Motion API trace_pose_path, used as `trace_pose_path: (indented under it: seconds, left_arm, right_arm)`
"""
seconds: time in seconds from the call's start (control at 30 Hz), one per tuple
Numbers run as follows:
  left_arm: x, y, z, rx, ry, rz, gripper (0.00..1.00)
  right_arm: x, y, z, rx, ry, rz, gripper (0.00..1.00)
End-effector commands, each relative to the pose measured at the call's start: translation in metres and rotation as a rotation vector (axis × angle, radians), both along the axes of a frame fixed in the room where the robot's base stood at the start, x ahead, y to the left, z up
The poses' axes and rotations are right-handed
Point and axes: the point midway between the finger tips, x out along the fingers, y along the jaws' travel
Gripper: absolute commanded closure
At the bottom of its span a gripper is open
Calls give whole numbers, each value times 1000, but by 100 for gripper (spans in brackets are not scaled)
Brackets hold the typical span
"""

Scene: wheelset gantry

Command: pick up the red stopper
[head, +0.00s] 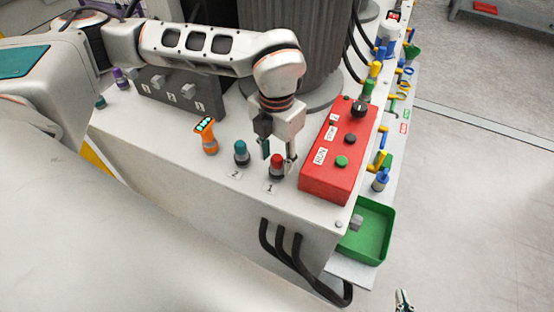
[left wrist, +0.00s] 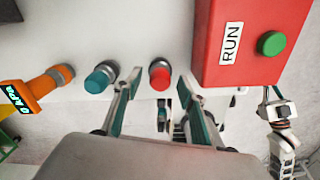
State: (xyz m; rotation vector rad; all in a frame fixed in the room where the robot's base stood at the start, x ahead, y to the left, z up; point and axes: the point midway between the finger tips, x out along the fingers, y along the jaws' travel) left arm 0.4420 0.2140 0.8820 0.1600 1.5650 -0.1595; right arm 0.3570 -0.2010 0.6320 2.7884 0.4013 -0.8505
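The red stopper (head: 277,161) sits upright in a dark holder on the white bench top, behind the label "1". My left gripper (head: 277,155) is open just above and around it, one finger to each side in the head view. In the left wrist view the red stopper (left wrist: 160,76) lies between the two spread fingertips (left wrist: 161,84), just beyond them. I cannot tell whether a finger touches it. Only the tip of my right gripper (head: 403,299) shows at the bottom of the head view, away from the bench, and I cannot tell its opening.
A teal stopper (head: 240,147) stands close left of the red one, with an orange gauge (head: 207,136) further left. A red control box (head: 338,150) stands close on the right. A green tray (head: 369,228) is below the bench's right edge.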

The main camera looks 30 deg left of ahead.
Motion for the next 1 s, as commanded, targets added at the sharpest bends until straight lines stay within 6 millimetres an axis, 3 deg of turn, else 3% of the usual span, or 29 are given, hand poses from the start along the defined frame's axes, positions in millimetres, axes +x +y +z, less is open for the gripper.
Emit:
trace_pose_path:
  seconds: [0.03,0.1,0.13,0.63,0.83,1.0]
  left_arm:
    - [0,0,0,0,0,0,72]
    - [0,0,0,0,0,0,90]
    - [0,0,0,0,0,0,94]
    - [1,0,9,-1,-4,-1,94]
    - [2,0,36,-1,-7,-1,94]
    - [2,0,79,-2,-8,-1,94]
  right_arm:
    - [0,0,0,0,0,0,100]
    - [0,0,-1,0,1,0,100]
    - [0,0,-1,0,1,0,100]
    - [-3,-1,-5,-3,10,0,100]
    - [-2,-1,-3,-2,8,0,100]
    - [-2,-1,0,-2,5,-1,100]
